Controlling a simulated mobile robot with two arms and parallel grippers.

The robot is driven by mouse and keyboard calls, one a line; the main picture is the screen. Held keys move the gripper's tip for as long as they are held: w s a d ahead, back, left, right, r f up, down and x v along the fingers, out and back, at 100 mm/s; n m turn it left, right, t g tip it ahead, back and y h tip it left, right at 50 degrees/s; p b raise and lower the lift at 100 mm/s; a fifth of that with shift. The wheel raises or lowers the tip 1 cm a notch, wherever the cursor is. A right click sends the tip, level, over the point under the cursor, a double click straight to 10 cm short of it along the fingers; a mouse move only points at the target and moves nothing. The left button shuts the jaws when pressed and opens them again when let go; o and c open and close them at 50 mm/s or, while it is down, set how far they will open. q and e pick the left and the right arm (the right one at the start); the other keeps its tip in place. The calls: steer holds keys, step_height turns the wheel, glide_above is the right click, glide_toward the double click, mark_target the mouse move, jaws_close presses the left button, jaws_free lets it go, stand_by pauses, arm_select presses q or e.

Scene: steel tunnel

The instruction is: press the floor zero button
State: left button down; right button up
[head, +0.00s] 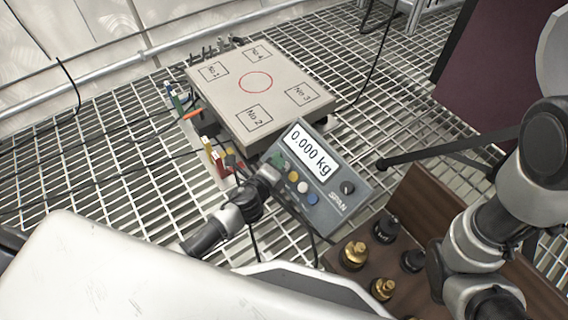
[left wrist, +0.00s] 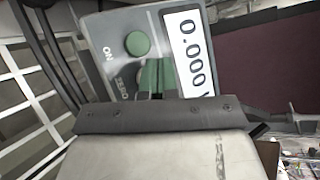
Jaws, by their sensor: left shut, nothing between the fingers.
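The grey scale indicator box (head: 322,172) stands on the grating in front of the weighing platform and reads 0.000 kg. In the head view, a pale button (head: 302,187) and a blue button (head: 312,199) show on its panel. My left gripper (head: 275,165) is at the panel's left end. In the left wrist view, my left gripper (left wrist: 158,76) is shut and empty, with green fingertips over the panel beside a partly hidden label that seems to read ZERO. The green ON button (left wrist: 137,43) is uncovered. My right gripper is out of view.
The weighing platform (head: 245,88) lies behind the indicator, with numbered squares and a red circle. A wooden weight box (head: 345,280) with several brass and black weights is at lower right. Cables cross the grating. A dark red panel (head: 500,65) stands at upper right.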

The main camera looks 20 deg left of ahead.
arm_select(q)
steer(key=s+r+p, duration=0.1)
steer(key=a+r+p, duration=0.1)
steer(key=r+p, duration=0.1)
steer(key=s+a+r+p, duration=0.1)
steer(key=p, duration=0.1)
steer(key=shift+s+r, duration=0.35)
steer(key=shift+r, duration=0.05)
stand_by(0.8)
steer(key=shift+s, duration=0.1)
